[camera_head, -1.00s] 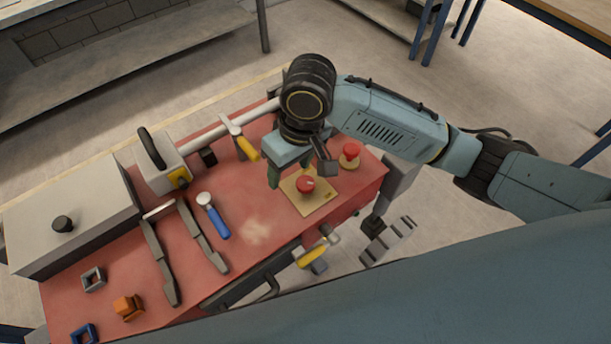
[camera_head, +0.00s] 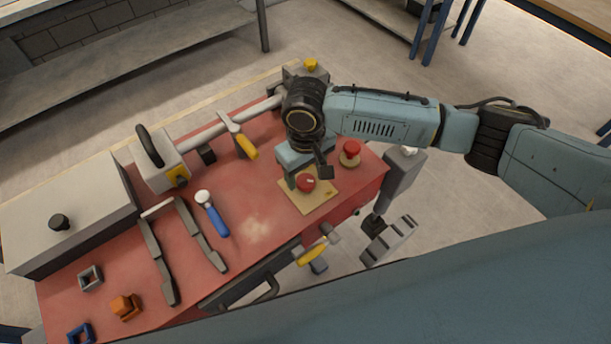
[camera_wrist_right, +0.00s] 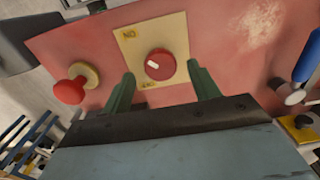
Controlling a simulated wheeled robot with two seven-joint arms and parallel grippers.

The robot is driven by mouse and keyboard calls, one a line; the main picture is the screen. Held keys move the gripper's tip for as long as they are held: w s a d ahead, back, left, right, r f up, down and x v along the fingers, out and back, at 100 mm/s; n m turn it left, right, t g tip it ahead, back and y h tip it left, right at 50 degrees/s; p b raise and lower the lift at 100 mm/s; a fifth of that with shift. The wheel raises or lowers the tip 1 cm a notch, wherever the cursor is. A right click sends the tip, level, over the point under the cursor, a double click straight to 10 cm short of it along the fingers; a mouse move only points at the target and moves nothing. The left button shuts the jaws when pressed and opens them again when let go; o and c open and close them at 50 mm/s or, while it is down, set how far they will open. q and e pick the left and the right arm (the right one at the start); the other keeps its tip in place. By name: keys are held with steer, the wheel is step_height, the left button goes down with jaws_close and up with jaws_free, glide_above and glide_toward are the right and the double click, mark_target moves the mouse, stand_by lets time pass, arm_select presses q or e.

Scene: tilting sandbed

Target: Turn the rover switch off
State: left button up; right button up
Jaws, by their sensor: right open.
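The rover switch is a round red knob (camera_head: 306,182) with a white mark, on a square yellow plate (camera_head: 322,202) on the red bench top. In the right wrist view the knob (camera_wrist_right: 160,64) sits midway between the fingertips, with its white mark slanted. The plate (camera_wrist_right: 130,42) carries lettering at two corners, one reading like "NO" and the other too small to read surely. My right gripper (camera_head: 308,177) is open and empty above the knob. Its green fingers (camera_wrist_right: 160,75) stand on either side of the knob, apart from it. My left gripper is not in view.
A red mushroom button (camera_head: 351,148) stands close beside the plate, also seen in the right wrist view (camera_wrist_right: 70,92). A yellow-handled hammer (camera_head: 240,140), a blue-handled tool (camera_head: 214,216) and long dark tools (camera_head: 205,238) lie left. The bench's front edge is near the plate.

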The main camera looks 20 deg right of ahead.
mark_target(306, 184)
steer(key=shift+f, duration=1.15)
steer(key=c, duration=1)
steer(key=shift+o, duration=0.2)
